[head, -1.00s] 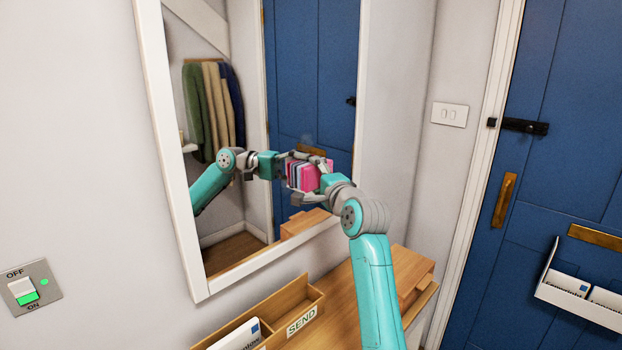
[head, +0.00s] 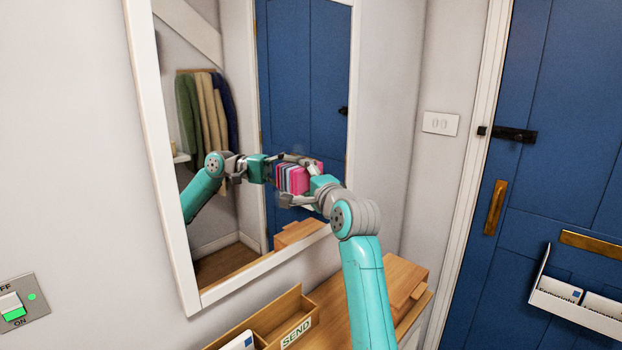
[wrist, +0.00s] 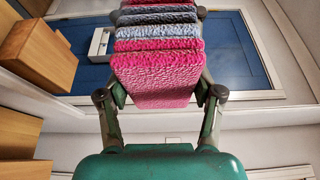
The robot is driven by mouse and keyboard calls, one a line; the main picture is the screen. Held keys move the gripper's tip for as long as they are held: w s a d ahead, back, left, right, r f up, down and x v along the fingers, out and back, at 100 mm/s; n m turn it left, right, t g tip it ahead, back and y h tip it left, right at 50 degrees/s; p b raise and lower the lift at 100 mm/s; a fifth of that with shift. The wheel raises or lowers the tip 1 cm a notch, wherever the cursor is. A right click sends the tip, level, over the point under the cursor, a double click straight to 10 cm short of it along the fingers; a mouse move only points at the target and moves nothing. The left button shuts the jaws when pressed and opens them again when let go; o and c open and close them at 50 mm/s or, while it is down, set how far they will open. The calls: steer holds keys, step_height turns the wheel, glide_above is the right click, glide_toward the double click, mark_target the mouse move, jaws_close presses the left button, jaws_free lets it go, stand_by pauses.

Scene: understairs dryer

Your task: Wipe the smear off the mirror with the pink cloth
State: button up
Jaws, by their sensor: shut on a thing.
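The white-framed mirror (head: 162,170) hangs on the wall left of centre in the head view. My gripper (head: 299,180) is in front of its lower right part. It is shut on the pink cloth (head: 312,177), a block with pink, grey and dark bands. The cloth is at or very near the glass; I cannot tell whether it touches. A faint greyish haze (head: 298,149) shows on the glass just above the gripper and may be the smear. In the wrist view, the cloth (wrist: 155,78) lies between the fingers; bands of pink and grey run beyond it, some perhaps reflection.
A wooden shelf (head: 345,290) below the mirror bears a box marked SEND (head: 262,320) and a wooden block (head: 405,285). A light switch (head: 440,123) and a blue door (head: 560,190) are at right. A lit ON/OFF switch (head: 20,300) is at lower left.

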mark_target(274, 166)
steer(key=shift+s+a, duration=0.8)
steer(key=shift+s, duration=0.35)
steer(key=shift+s+a, duration=0.8)
steer(key=shift+s, duration=0.3)
steer(key=shift+s+a, duration=1.15)
steer(key=shift+s, duration=0.15)
steer(key=shift+r, duration=1.15)
steer(key=shift+w+d, duration=0.55)
steer(key=shift+w, duration=0.2)
steer(key=shift+w+d, duration=0.55)
steer(key=shift+w, duration=0.2)
steer(key=shift+w+d, duration=1.15)
steer(key=shift+w, duration=0.2)
steer(key=shift+w+d, duration=1.15)
steer(key=shift+w, duration=0.2)
steer(key=shift+a+r, duration=0.1)
steer(key=shift+r, duration=0.9)
steer(key=shift+s+a, duration=1.1)
steer(key=shift+s, duration=0.3)
steer(key=shift+s+a, duration=1.15)
steer(key=shift+s, duration=0.25)
steer(key=shift+s+a, duration=1.1)
steer(key=shift+s, duration=0.3)
